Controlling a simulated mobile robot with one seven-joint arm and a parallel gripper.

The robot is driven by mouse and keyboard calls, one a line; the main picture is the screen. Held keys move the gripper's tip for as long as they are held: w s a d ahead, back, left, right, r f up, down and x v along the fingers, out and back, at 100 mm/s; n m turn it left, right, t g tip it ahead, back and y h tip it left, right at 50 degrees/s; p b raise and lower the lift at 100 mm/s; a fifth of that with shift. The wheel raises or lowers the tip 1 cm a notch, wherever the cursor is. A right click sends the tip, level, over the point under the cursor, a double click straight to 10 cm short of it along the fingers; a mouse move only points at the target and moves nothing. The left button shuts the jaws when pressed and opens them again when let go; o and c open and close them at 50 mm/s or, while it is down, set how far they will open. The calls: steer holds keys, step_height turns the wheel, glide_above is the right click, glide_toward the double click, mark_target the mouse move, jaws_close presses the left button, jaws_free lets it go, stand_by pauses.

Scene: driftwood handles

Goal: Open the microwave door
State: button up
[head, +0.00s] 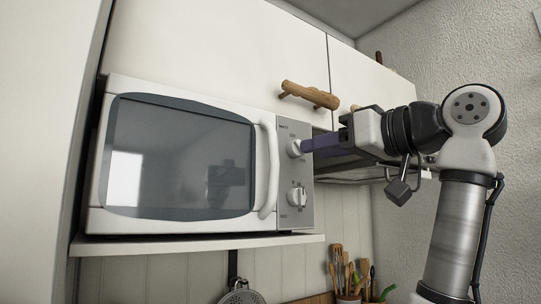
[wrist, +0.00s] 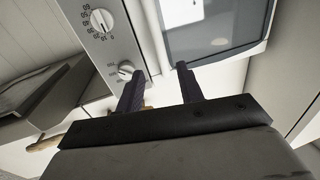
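The white microwave (head: 190,85) sits on a shelf in the head view, its door (head: 180,155) shut with a dark window. The curved white door handle (head: 269,170) runs upright on the door's right side, left of the grey control panel (head: 294,225). My gripper (head: 305,145) is in front of the panel by the upper knob, to the right of the handle. In the wrist view my gripper (wrist: 157,80) has its two dark fingers spread and nothing held. The handle (wrist: 152,35) shows beyond the gap between them, apart from the fingers.
White cupboards with a driftwood handle (head: 310,95) are above the microwave. A tall white panel (head: 45,150) stands close on the left. Below the shelf (head: 200,243) hang a strainer (head: 240,293) and, further right, wooden utensils (head: 345,270) stand in a pot.

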mark_target(278, 157)
steer(key=p+x, duration=0.3)
steer(key=x, duration=0.8)
steer(key=shift+w+a, duration=0.15)
steer(key=shift+c, duration=0.5)
jaws_close()
